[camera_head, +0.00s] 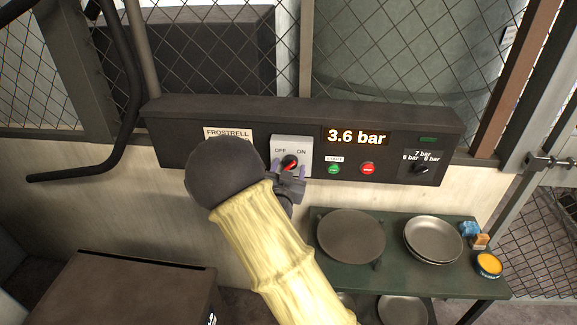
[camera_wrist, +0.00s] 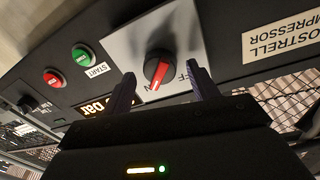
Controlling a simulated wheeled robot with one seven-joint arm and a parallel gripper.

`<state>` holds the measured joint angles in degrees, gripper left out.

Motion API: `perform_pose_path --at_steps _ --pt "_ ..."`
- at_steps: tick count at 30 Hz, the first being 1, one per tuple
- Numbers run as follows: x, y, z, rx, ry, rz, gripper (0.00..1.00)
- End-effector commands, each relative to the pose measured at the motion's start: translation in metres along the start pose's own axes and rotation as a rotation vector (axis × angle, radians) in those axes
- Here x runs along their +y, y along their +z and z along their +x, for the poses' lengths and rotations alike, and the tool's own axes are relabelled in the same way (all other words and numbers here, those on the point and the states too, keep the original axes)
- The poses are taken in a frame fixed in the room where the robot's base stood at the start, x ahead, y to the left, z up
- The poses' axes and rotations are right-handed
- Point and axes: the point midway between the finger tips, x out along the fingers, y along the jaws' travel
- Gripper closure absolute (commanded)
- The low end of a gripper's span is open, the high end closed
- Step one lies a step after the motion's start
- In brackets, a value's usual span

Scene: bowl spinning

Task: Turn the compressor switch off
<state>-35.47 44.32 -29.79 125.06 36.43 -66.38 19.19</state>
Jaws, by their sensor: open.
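The compressor switch (camera_head: 290,161) is a dark round knob with a red pointer on a light grey plate (camera_head: 304,146) marked OFF and ON. It also shows in the wrist view (camera_wrist: 157,67), where its red pointer is turned toward the ON label. My gripper (camera_head: 288,170) is in front of the plate with its fingers apart, one on each side of the knob. In the wrist view the two purplish fingers (camera_wrist: 162,84) flank the knob with visible gaps. I cannot tell how far the fingertips are from the plate.
The dark panel (camera_head: 400,115) holds a 3.6 bar display (camera_head: 356,137), a green START button (camera_head: 334,169), a red button (camera_head: 368,168) and a pressure knob (camera_head: 421,168). Below right, a green table (camera_head: 460,283) carries metal bowls. A black bent bar (camera_head: 80,172) is at left.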

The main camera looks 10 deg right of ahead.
Motion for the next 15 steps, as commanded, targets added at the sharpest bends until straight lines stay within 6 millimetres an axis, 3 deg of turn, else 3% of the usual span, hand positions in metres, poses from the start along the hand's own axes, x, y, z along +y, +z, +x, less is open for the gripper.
perform_pose_path --at_steps 8,15 --pt "-0.0003 0.0006 0.0023 -0.001 -0.001 0.000 0.41" --pt "-0.0003 0.0004 0.0020 0.000 -0.001 0.000 0.84"
